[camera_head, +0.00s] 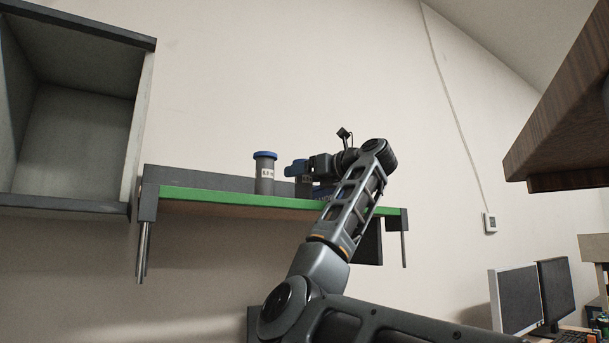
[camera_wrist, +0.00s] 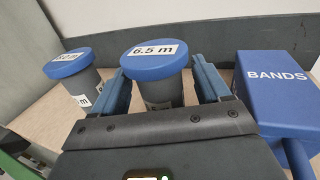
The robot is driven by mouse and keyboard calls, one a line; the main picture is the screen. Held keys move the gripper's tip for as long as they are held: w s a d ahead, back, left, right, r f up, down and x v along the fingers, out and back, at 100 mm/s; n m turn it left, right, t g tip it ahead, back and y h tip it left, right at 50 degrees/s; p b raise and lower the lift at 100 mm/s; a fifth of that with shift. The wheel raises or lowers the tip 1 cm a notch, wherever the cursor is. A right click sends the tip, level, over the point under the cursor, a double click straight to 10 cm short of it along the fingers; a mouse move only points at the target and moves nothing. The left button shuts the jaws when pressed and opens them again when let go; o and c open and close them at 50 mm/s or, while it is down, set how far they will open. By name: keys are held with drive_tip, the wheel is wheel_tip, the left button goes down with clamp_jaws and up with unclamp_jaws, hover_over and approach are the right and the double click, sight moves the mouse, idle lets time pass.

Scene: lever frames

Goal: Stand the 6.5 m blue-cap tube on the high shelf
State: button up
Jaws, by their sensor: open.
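The 6.5 m tube (camera_wrist: 158,68) has a grey body and a blue cap whose white label reads 6.5 m. It stands upright on the shelf (camera_head: 230,197), which has a green front edge. My gripper (camera_wrist: 157,82) is open, with one blue finger on each side of this tube, just below its cap. Small gaps seem to show, but contact is hard to judge. In the head view my gripper (camera_head: 298,169) is at the shelf and partly hides the tube's grey body (camera_head: 303,187).
Another blue-cap tube (camera_wrist: 70,65) stands to the left, also in the head view (camera_head: 264,174); its label is hard to read. A blue box marked BANDS (camera_wrist: 278,80) is close on the right. An open grey cabinet (camera_head: 75,125) hangs at the left.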

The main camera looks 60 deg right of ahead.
drive_tip(key=shift+r, duration=0.2)
drive_tip(key=shift+b+v, duration=2)
drive_tip(key=shift+v, duration=3.95)
drive_tip(key=shift+f, duration=0.1)
